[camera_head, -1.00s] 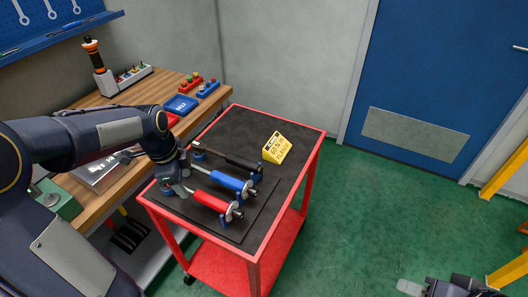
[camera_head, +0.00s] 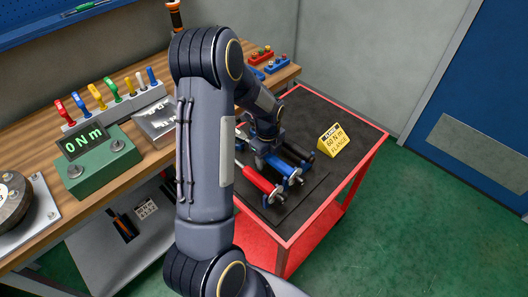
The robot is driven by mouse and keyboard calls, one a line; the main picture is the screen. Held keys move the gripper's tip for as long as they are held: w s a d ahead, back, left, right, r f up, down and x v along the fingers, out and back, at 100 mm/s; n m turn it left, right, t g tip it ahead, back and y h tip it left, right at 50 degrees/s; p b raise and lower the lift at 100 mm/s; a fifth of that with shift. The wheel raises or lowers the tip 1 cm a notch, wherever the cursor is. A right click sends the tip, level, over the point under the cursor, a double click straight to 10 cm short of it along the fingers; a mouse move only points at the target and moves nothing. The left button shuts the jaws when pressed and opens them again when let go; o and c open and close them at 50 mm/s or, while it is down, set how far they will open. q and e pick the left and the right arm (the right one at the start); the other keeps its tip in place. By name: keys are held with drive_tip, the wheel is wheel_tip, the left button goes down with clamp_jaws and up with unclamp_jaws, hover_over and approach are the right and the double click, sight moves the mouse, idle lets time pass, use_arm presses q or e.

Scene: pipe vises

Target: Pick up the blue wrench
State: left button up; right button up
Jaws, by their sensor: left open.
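A blue-handled wrench (camera_head: 287,171) lies on the dark top of the red cart (camera_head: 359,163), in the middle of a row of three. A red-handled wrench (camera_head: 259,184) lies on its near side and a black-handled one (camera_head: 297,150) on its far side. My left gripper (camera_head: 264,161) is open above the left part of this row. It hides part of the wrenches, and I cannot tell whether it touches any. My left arm crosses the middle of the view. My right gripper is out of view.
A yellow sign (camera_head: 333,141) reading 60 N m stands on the cart's right side. The wooden bench (camera_head: 28,152) at left holds a green box (camera_head: 98,158) showing 0 N m and a rack of coloured-handled tools (camera_head: 112,102). Green floor at right is clear.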

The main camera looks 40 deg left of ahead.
use_arm(q)
clamp_jaws()
idle(0.3)
drive_tip(key=shift+r, duration=0.1)
drive_tip(key=shift+w+r, duration=0.1)
drive_tip(key=shift+r, duration=0.5)
drive_tip(key=s+d+r+b, duration=0.2)
drive_tip(key=s+d+r, duration=0.5)
drive_tip(key=s+r, duration=0.4)
drive_tip(key=shift+s+d+r+b, duration=0.2)
drive_tip(key=shift+s+r+b, duration=0.15)
drive_tip(key=shift+s, duration=0.2)
